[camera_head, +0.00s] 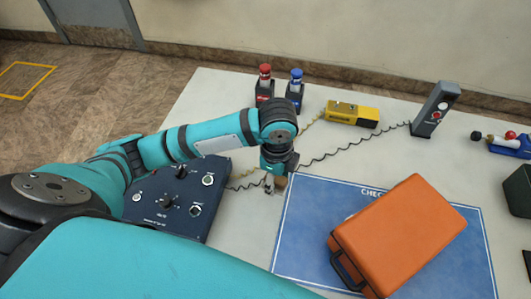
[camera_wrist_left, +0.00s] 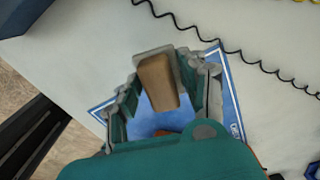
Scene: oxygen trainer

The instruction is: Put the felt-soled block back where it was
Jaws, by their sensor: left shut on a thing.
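My left gripper (camera_head: 274,181) is shut on the felt-soled block (camera_head: 281,182), holding it by the upper left corner of the blue mat (camera_head: 305,225). In the left wrist view the block (camera_wrist_left: 157,84) is brown, wood-like and tapered, with a grey layer at one end, and sits between the fingers of the gripper (camera_wrist_left: 165,78). I cannot tell whether the block touches the surface below. My right gripper is not in view.
An orange case (camera_head: 400,235) lies on the mat. A dark blue control box (camera_head: 185,195) is left of the gripper. Red (camera_head: 264,85) and blue (camera_head: 295,90) capped units, a yellow device (camera_head: 351,113) and a grey upright unit (camera_head: 436,110) stand behind, with coiled cables across the table.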

